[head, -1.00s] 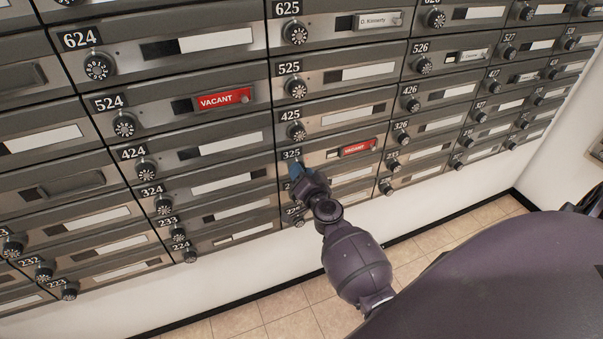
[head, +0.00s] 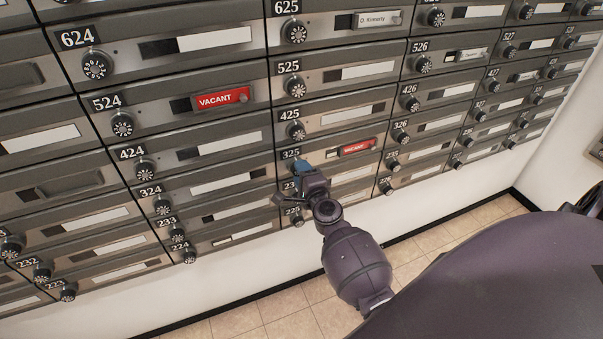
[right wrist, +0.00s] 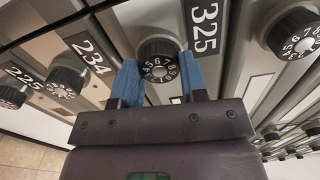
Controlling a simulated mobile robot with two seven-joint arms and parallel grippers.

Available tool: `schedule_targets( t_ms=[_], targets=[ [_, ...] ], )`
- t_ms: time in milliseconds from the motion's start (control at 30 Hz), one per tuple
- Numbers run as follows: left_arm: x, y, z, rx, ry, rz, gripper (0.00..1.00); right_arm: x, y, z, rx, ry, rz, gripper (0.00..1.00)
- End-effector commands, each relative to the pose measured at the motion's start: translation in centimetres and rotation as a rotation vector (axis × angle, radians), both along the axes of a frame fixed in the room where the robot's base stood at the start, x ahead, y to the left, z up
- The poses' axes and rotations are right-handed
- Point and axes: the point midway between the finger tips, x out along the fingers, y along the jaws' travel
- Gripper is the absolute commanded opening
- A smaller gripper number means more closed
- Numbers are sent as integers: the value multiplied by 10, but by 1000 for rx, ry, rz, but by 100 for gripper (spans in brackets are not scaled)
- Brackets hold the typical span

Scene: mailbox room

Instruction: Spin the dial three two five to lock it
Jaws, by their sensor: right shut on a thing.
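The black dial of mailbox 325 (right wrist: 158,62) shows in the right wrist view between the two blue fingers of my right gripper (right wrist: 158,82). The number plate 325 (right wrist: 204,27) is beside it. In the head view my right gripper (head: 303,167) covers that dial, just under the 325 plate (head: 291,154). The fingers are closed on the dial's sides. A red VACANT tag (head: 357,147) is on the same door to the right. My left gripper is not in view.
Other dials are close by: the 425 dial (head: 295,131) above, and the 234 dial (right wrist: 67,80) and 225 dial (right wrist: 12,95) below. The mailbox wall fills the left and middle. Tiled floor (head: 265,315) is clear below it.

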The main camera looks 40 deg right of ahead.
Motion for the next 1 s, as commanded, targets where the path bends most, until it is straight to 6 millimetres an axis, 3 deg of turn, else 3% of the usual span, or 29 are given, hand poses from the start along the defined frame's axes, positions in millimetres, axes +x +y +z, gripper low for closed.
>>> schedule_targets(
  t_ms=[1000],
  targets=[
    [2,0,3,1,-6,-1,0,1,2,-2,892,-214,1,16]
  ],
)
